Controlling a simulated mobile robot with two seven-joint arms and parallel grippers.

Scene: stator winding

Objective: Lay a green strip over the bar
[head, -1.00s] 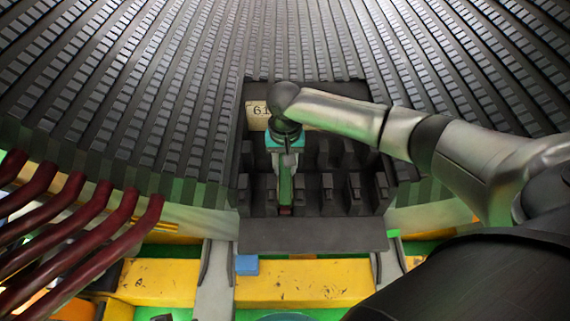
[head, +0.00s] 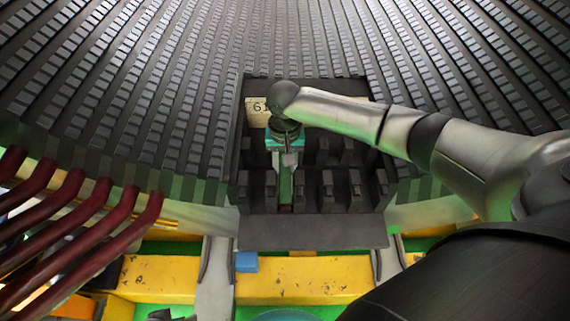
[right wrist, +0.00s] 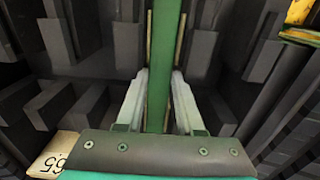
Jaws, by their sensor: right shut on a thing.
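My right gripper (head: 286,168) points down into the dark slotted block (head: 312,236) at the middle of the head view. It is shut on a green strip (head: 285,188). In the right wrist view the strip (right wrist: 163,50) stands between the two pale fingers (right wrist: 158,95) and runs up to the top edge. Thin brownish edges (right wrist: 149,45) show along both sides of the strip. A small reddish end (head: 285,209) shows just below the strip in the head view; it may be the bar. Whether the strip touches it is hidden. My left gripper is not in view.
Dark teeth (head: 326,185) stand close on both sides of the strip. A numbered pale plate (head: 257,112) sits behind the gripper. Dark red curved bars (head: 120,235) lie at the left. A yellow beam (head: 300,282) and a small blue block (head: 246,262) are in front.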

